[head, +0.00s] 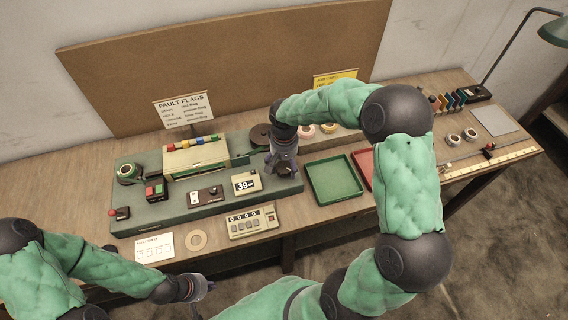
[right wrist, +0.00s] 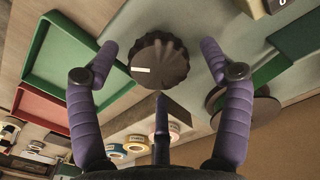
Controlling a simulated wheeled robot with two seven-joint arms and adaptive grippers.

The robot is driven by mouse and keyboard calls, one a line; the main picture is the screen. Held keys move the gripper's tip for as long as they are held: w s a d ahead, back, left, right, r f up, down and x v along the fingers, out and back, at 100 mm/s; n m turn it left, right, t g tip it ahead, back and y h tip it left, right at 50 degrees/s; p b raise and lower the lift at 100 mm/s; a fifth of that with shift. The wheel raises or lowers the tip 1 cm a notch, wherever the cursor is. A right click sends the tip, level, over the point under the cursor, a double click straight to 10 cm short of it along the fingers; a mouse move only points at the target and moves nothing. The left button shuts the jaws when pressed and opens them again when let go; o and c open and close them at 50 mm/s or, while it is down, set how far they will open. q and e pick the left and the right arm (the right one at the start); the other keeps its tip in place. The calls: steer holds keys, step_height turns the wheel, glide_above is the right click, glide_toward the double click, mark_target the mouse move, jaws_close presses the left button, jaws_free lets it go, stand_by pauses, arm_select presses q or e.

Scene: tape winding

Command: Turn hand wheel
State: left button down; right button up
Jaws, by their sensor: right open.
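The hand wheel (right wrist: 160,62) is a dark, ridged knob with a white mark on its face, in the upper middle of the right wrist view. My right gripper (right wrist: 160,47) is open, with purple fingers apart on both sides of the wheel and a third finger below it. Gaps show between the side fingers and the wheel. In the head view my right gripper (head: 284,164) is over the right end of the green machine base (head: 262,202) and largely hides the wheel. My left gripper (head: 203,287) is low, off the table's front edge; its fingers are too small to judge.
A green tray (head: 334,199) stands right of the machine, with a red tray (head: 361,160) beside it, partly behind my right arm. A dark reel (right wrist: 250,112) is close to my right fingers.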

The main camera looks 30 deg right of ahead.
mark_target(284, 166)
step_height(284, 166, up, 12)
stand_by(0.5)
steer(key=shift+f, duration=0.15)
stand_by(1.0)
step_height(284, 166, down, 12)
steer(key=n+b, duration=0.6)
steer(key=n, duration=0.6)
steer(key=shift+s+a+b, duration=0.1)
steer(key=shift+b, duration=0.3)
steer(key=shift+c, duration=0.3)
steer(key=c, duration=1.1)
